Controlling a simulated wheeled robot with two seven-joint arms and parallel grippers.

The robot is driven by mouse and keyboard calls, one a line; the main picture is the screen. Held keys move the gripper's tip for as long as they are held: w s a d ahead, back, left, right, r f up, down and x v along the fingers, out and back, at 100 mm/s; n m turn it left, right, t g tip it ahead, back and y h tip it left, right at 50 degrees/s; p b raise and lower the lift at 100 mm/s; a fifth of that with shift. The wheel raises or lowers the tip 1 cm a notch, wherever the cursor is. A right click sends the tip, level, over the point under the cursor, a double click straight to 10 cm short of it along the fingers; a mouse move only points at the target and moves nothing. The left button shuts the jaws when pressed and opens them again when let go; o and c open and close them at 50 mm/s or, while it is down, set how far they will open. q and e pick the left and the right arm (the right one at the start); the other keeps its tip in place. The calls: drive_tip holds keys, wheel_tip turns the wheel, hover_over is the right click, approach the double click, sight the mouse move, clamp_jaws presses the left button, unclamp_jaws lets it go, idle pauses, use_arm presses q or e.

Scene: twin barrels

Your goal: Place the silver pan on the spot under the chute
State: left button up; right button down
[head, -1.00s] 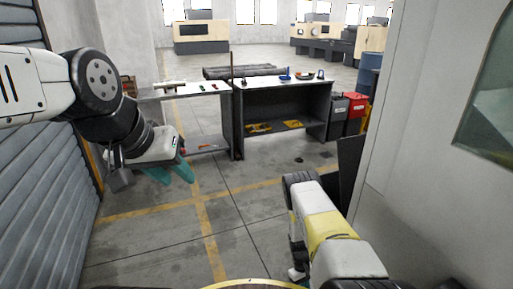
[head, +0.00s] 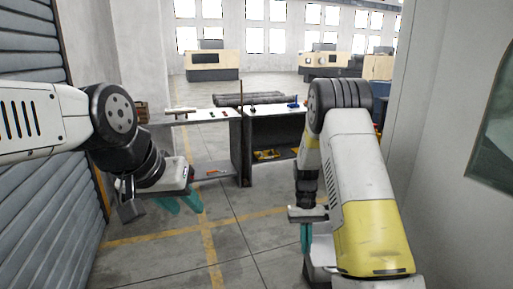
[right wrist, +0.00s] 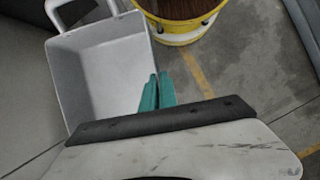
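The silver pan (right wrist: 100,80) is a pale grey, square, deep-sided pan with a handle at its upper left in the right wrist view. Part of it shows in the head view (head: 320,252), below and beside my right gripper. My right gripper (right wrist: 157,90) has its teal fingers close together at the pan's right wall, seemingly one on each side of it. It also shows in the head view (head: 306,240). My left gripper (head: 180,204) is open and empty over the floor at the left. I cannot make out the chute or the spot under it.
A white-topped bench (head: 195,116) and a dark-framed bench (head: 275,110) stand ahead, with small items on them. A roller shutter (head: 35,200) is at the left and a grey wall panel (head: 445,150) at the right. The floor (head: 240,235) between is open.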

drive_tip(key=shift+s+a+r, duration=0.1)
drive_tip(key=shift+s+r, duration=0.15)
drive_tip(key=shift+r, duration=0.4)
drive_tip(key=shift+s+a+r, duration=0.1)
drive_tip(key=shift+s+r, duration=0.1)
drive_tip(key=shift+r, duration=0.4)
